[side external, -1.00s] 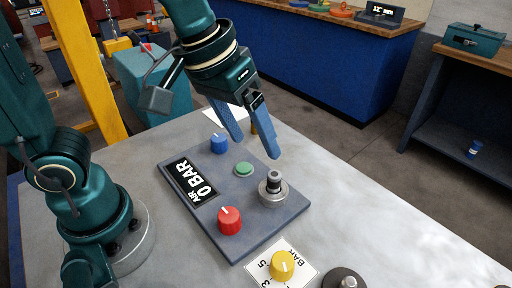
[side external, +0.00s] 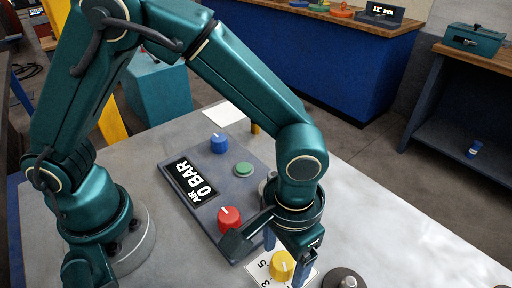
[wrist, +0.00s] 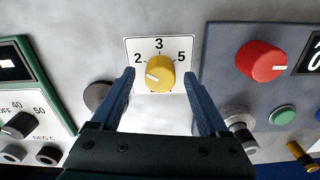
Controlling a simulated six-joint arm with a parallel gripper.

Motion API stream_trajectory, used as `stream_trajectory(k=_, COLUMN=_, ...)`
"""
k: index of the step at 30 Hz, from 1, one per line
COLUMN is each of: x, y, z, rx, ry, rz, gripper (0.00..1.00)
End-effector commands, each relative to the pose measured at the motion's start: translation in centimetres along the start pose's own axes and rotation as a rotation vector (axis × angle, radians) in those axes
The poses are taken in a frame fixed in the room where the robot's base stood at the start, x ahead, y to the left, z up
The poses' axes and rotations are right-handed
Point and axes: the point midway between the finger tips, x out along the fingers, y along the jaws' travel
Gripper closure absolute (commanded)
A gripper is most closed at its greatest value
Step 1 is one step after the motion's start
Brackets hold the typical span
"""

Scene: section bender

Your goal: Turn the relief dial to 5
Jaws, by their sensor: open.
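The relief dial is a yellow round knob (side external: 282,264) on a white scale plate (side external: 259,268) at the front of the table. In the wrist view the yellow knob (wrist: 160,73) sits under the numbers 2, 3 and 5, left to right. Its white pointer mark points left and slightly down, below the 2. My gripper (wrist: 158,77) is open and empty, with its blue fingers on either side of the knob in the picture. In the side view my gripper (side external: 285,255) is over the dial. I cannot tell whether the fingertips are down around the knob.
A grey panel (side external: 237,250) beside the dial carries a red knob (side external: 229,218), a blue knob (side external: 219,143), a green button (side external: 243,169) and a display reading 0 BAR. A dark round fitting (side external: 345,279) stands close by. A green-edged panel (wrist: 45,85) is at left in the wrist view.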

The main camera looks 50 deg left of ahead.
Motion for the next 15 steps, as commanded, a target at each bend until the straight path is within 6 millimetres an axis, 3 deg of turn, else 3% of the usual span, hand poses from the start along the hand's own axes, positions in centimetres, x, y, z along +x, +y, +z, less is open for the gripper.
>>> stream_trajectory(k=11, x=1.00, y=-0.05, z=0.01, rx=-0.001, ry=0.000, rz=0.000, gripper=0.22)
stream_trajectory(k=12, x=0.99, y=-0.05, z=0.01, rx=-0.001, ry=0.000, rz=0.000, gripper=0.29)
stream_trajectory(k=15, x=0.98, y=-0.05, z=0.01, rx=-0.001, ry=0.000, rz=0.000, gripper=0.68)
